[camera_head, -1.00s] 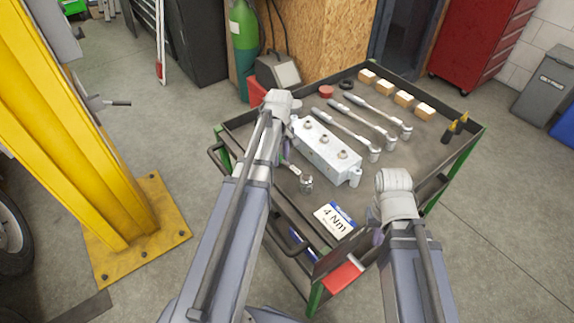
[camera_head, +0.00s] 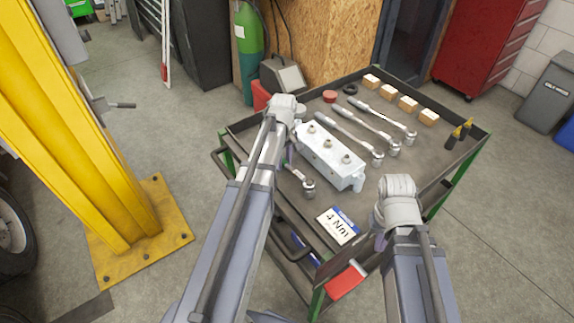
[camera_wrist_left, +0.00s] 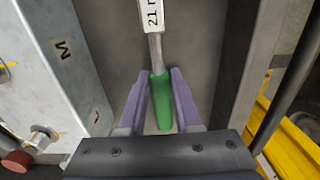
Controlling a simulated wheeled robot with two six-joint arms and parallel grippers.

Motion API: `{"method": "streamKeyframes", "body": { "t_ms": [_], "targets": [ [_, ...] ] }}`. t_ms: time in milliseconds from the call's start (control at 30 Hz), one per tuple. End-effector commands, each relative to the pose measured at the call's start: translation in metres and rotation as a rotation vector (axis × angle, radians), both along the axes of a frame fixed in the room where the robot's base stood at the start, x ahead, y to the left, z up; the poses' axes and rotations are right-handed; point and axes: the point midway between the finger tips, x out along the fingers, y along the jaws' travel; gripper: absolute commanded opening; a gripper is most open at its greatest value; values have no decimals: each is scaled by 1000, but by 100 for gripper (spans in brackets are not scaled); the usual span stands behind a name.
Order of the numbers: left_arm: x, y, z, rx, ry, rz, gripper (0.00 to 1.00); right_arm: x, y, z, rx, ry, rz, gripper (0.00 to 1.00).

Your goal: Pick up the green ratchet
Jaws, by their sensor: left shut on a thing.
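The green ratchet has a green handle (camera_wrist_left: 161,105) and a metal shaft with a white label reading "21 m". In the left wrist view the purple fingers of my left gripper (camera_wrist_left: 160,92) are shut on the handle, one on each side. In the head view the ratchet's round metal head (camera_head: 309,188) shows on the cart tray, beside the grey metal block; my left arm hides the handle. Whether the ratchet is clear of the tray I cannot tell. My right gripper (camera_head: 379,242) is mostly hidden behind its wrist, over the cart's front edge.
The cart tray (camera_head: 400,170) holds a grey metal block (camera_head: 330,155), several other ratchets (camera_head: 357,121), small wooden blocks (camera_head: 408,103) and a "4 Nm" card (camera_head: 338,225). A yellow post (camera_head: 75,130) stands to the left. The tray's raised rim runs close to my left gripper.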

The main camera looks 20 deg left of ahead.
Motion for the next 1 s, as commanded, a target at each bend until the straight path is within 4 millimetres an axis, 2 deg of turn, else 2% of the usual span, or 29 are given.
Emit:
{"method": "streamKeyframes", "body": {
  "t_ms": [267, 800, 1000],
  "targets": [
    [0, 0, 18, 0, 0, 0, 0, 0, 0, 18, 0, 0, 0, 0],
    [0, 0, 94, 0, 0, 0, 0, 0, 0, 94, 0, 0, 0, 0],
    [0, 0, 101, 0, 0, 0, 0, 0, 0, 101, 0, 0, 0, 0]
  ]
}}
